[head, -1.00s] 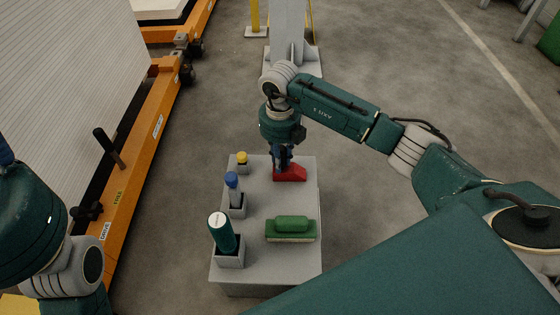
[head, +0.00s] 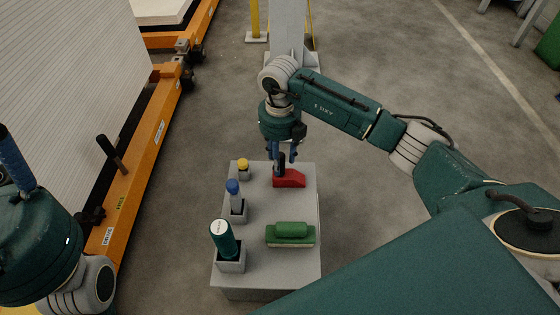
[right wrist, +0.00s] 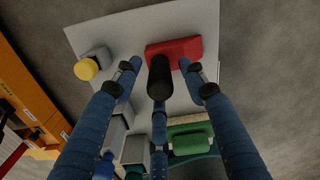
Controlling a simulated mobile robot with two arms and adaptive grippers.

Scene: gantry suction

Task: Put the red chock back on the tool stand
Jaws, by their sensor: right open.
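The red chock (head: 290,180) rests on the far part of the grey tool stand (head: 268,207). In the right wrist view the red chock (right wrist: 183,50) lies on the stand top with a black upright handle (right wrist: 159,78) pointing toward the camera. My right gripper (head: 286,157) is above the chock; its blue fingers (right wrist: 158,85) are spread open around the handle, apart from it. Of my left arm only a part shows at the left edge of the head view; its fingertips are not visible.
The stand also holds a yellow-capped item (head: 243,165), a blue-capped bottle (head: 233,190), a teal cylinder (head: 222,238) and a green block (head: 291,232). An orange rail frame (head: 135,180) runs along the left. A grey column (head: 288,30) stands behind. Floor to the right is clear.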

